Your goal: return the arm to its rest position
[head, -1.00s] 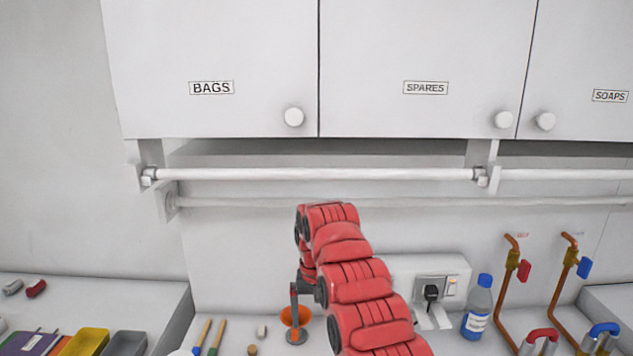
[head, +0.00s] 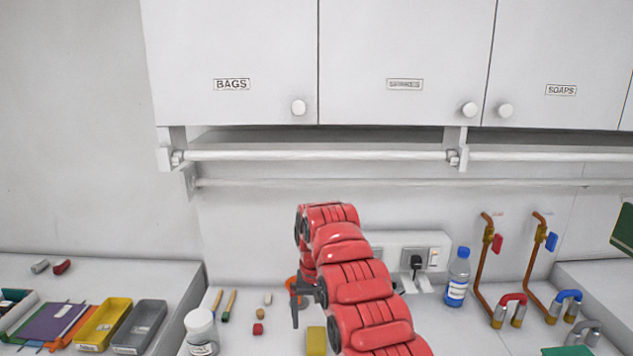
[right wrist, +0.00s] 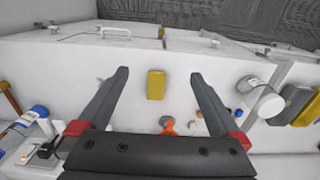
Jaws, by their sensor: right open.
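My right arm (head: 350,275), red and jointed, rises from the bottom of the head view and bends at the top. Its gripper (head: 296,302) hangs down on the left side of the arm, above the counter. In the right wrist view the gripper (right wrist: 159,75) has its two dark fingers wide apart with nothing held between them. A yellow block (right wrist: 155,85) shows beyond the gap, apart from the fingers. My left gripper is not in view.
The orange funnel (head: 290,283) is partly hidden behind the gripper. The yellow block (head: 316,341), a white jar (head: 201,333) and a blue-capped bottle (head: 458,278) stand nearby on the counter. A rail (head: 320,156) runs under the wall cabinets (head: 400,50).

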